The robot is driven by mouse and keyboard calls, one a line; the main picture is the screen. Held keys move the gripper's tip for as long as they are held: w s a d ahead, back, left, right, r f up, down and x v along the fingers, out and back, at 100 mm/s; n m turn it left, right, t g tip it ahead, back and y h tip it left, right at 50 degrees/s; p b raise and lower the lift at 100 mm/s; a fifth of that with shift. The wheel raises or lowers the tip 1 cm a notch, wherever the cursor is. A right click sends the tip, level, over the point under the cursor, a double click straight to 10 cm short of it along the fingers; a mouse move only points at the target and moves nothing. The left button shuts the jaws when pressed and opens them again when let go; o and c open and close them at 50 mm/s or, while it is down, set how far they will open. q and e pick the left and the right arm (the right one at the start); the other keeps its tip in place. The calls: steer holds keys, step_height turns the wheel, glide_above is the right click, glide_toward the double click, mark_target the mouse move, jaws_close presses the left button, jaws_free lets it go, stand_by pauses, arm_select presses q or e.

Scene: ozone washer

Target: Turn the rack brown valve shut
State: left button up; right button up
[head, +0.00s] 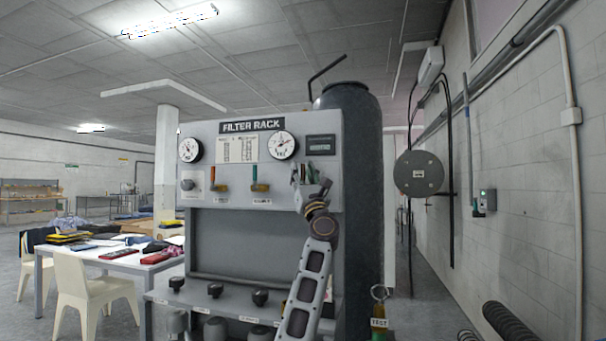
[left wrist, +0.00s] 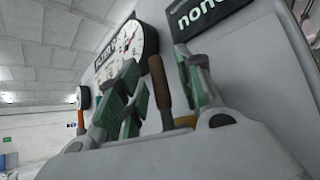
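The filter rack (head: 235,232) is a grey panel with gauges and a row of valves, in the middle of the head view. The brown valve handle (left wrist: 162,90) stands near upright in the left wrist view, above a brass-coloured part (left wrist: 185,122). My left gripper (head: 308,174) is at the right end of the valve row. Its fingers are open, one on each side of the brown handle, with gaps showing; I cannot tell whether either touches it. In the head view the gripper and wrist mostly hide this valve. My right gripper is not in view.
An orange-handled valve (head: 217,174) and a green-handled valve (head: 254,174) are left of my gripper. Two gauges (head: 282,145) (head: 190,150) sit above. Several black knobs (head: 215,290) line the lower shelf. A dark tank (head: 362,200) stands behind, right. A cluttered table (head: 120,262) is left.

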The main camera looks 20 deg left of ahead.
mark_target(304, 176)
arm_select(q)
steer(key=shift+s, duration=0.1)
stand_by(0.3)
steer(key=shift+v, duration=1.75)
steer(key=v, duration=0.8)
steer(key=shift+f, duration=0.15)
steer(key=shift+d, duration=0.15)
